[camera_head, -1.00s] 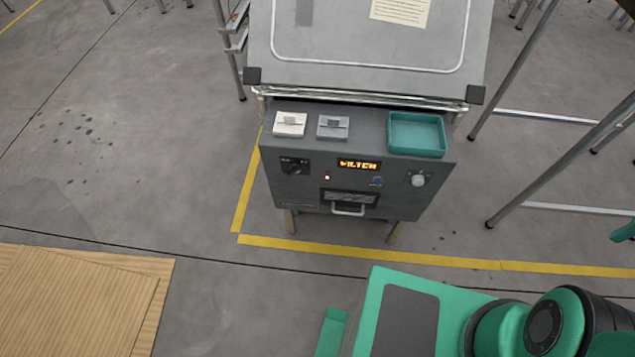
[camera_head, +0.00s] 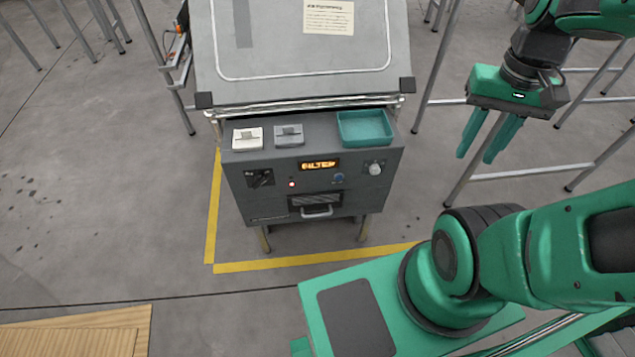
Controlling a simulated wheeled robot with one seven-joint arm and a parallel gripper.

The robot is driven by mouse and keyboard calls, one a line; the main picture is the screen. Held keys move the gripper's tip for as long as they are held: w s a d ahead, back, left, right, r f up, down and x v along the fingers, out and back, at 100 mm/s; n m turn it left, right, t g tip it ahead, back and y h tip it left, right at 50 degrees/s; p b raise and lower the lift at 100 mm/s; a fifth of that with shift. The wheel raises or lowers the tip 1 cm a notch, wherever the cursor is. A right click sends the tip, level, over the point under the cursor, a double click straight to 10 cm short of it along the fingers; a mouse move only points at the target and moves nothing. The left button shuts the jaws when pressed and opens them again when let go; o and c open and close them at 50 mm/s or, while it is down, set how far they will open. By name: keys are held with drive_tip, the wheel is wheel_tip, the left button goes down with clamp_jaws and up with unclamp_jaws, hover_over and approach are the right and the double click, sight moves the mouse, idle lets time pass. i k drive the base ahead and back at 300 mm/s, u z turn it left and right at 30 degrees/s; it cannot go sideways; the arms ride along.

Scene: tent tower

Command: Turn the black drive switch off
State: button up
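The black drive switch (camera_head: 261,179) is a small dark knob on a black plate at the left of the grey cabinet's (camera_head: 240,209) front panel. Its exact position is too small to tell. My gripper (camera_head: 477,158) hangs in the air to the right of the cabinet, fingers pointing down. Its two green fingers are apart with nothing between them. It is well away from the switch.
A light knob (camera_head: 375,168), a blue button (camera_head: 339,177) and a drawer handle (camera_head: 317,211) are on the same panel. A white block (camera_head: 247,138), a grey block (camera_head: 289,134) and a teal tray (camera_head: 366,142) sit on top. Metal legs (camera_head: 467,178) stand behind my gripper.

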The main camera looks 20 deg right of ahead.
sight(259, 180)
drive_tip(key=k, duration=0.5)
drive_tip(key=z, duration=0.9)
drive_tip(key=i, duration=0.7)
drive_tip(key=u, duration=1.25)
